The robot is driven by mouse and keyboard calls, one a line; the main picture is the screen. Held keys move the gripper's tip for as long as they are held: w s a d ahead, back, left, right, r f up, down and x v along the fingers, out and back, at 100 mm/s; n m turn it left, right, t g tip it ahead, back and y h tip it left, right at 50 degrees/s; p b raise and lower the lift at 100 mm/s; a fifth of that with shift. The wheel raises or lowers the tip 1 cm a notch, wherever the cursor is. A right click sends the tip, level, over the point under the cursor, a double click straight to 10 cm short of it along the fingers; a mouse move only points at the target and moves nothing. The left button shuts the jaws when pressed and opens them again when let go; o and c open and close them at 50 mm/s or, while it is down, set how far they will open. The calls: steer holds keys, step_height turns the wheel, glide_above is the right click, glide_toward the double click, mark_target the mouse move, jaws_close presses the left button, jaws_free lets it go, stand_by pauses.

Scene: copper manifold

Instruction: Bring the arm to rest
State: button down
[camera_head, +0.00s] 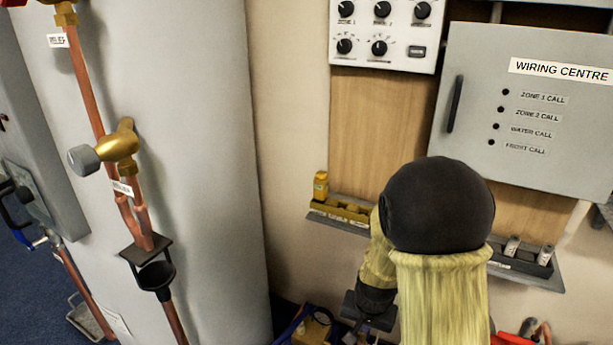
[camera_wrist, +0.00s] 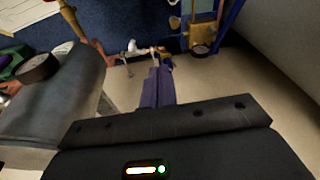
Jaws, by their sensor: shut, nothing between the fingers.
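My arm reaches up at the lower right of the head view, with a round black joint and a pale yellow sleeve. It covers part of the wooden board and the shelf behind. The dark end of my arm hangs low there, and its fingers are hard to make out. In the wrist view my gripper (camera_wrist: 158,80) points away from the camera over pale and blue floor. Its two dark fingers lie together with nothing between them.
A wiring centre cabinet (camera_head: 525,110) and a dial panel (camera_head: 384,55) hang on the wall. A shelf holds a yellow tray (camera_head: 343,211) and a dark tray (camera_head: 515,262). A pale cylinder (camera_head: 205,150) stands left, with copper pipes and a brass valve (camera_head: 118,146) before it.

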steer(key=s+d+r+n+p, duration=0.15)
steer(key=s+r+n, duration=0.25)
steer(key=s+r, duration=0.65)
steer(key=w+p+v, duration=0.3)
steer(key=p+v, duration=1.3)
steer(key=w+r+p+v, duration=0.1)
steer(key=w+p+v, duration=0.3)
steer(key=p+v, duration=1.2)
steer(key=shift+d+r+p, duration=0.4)
steer(key=shift+d+p, duration=0.15)
steer(key=shift+p, duration=0.25)
steer(key=shift+w, duration=0.1)
